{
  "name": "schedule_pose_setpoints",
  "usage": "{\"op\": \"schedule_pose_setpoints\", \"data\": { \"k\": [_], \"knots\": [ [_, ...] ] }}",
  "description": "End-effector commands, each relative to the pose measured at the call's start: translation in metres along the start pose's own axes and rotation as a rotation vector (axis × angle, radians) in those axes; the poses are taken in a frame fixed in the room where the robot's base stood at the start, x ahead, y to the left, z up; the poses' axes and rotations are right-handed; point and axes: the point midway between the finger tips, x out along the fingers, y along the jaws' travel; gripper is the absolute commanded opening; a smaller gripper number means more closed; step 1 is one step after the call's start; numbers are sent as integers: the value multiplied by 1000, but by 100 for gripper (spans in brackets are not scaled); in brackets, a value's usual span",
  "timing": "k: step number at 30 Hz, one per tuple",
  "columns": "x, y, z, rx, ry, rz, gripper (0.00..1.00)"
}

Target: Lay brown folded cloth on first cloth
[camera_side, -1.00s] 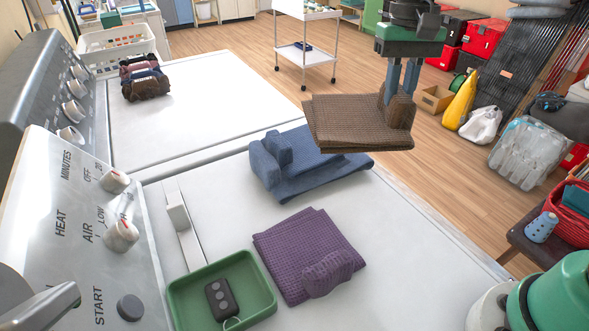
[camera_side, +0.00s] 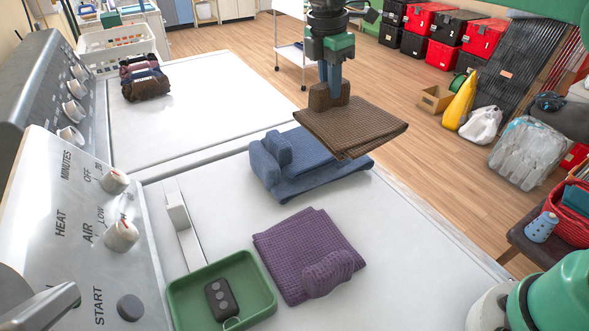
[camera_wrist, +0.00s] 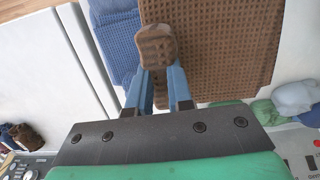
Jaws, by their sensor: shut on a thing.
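The brown folded cloth (camera_side: 362,127) hangs flat in the air from my gripper (camera_side: 328,92), which is shut on a raised bunch of it near its left edge. In the wrist view the brown cloth (camera_wrist: 232,50) spreads to the right of the gripper (camera_wrist: 158,72). A blue folded cloth (camera_side: 312,183) lies on the white machine top, partly below and in front of the brown one. It also shows in the wrist view (camera_wrist: 118,38), partly hidden by the brown cloth. A purple folded cloth (camera_side: 308,250) lies nearer on the same top. Which cloth is "first" is not shown.
A green tray (camera_side: 185,300) holding a dark remote (camera_side: 222,297) sits beside the purple cloth. Control panels (camera_side: 85,225) border the left. Rolled cloths (camera_side: 146,82) and a white basket (camera_side: 116,50) stand at the back left. The far white top is mostly clear.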

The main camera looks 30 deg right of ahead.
Motion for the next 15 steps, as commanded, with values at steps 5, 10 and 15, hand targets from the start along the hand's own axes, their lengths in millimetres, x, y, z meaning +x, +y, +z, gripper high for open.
{"op": "schedule_pose_setpoints", "data": {
  "k": [5,10,15],
  "knots": [
    [1,21,-16,-500,-1,61,0],
    [4,37,-30,-954,-3,116,0],
    [6,49,-42,-1304,-4,158,0]
  ]
}}
